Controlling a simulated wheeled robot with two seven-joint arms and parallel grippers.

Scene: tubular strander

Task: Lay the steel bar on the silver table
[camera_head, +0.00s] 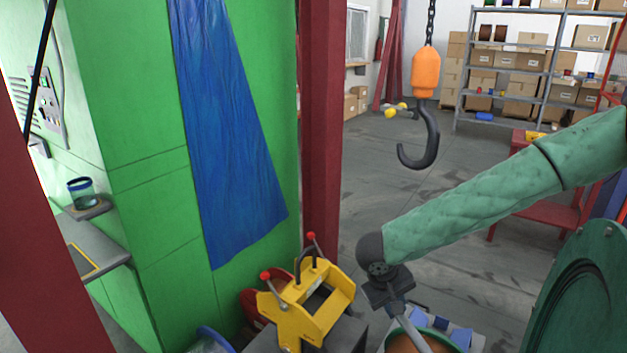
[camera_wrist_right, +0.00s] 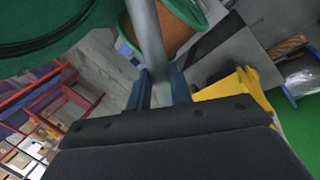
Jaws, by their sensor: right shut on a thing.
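My right arm in a green sleeve comes in from the right in the head view, and its gripper (camera_head: 393,292) points down. In the right wrist view the blue fingers (camera_wrist_right: 160,88) are shut on the steel bar (camera_wrist_right: 148,38), a plain grey rod that runs away from the jaws. In the head view the bar (camera_head: 412,333) slants down below the gripper, and its lower end is out of frame. No silver table can be clearly made out. A grey ledge (camera_head: 98,243) with a yellow-edged panel is at the left. My left gripper is not in view.
A yellow fixture (camera_head: 308,310) with red-knobbed levers stands left of the gripper. A green-rimmed spool (camera_head: 455,345) is just below the bar. A large green disc (camera_head: 585,300) is at right. A crane hook (camera_head: 420,140) hangs ahead. Grey floor (camera_head: 385,175) beyond is open.

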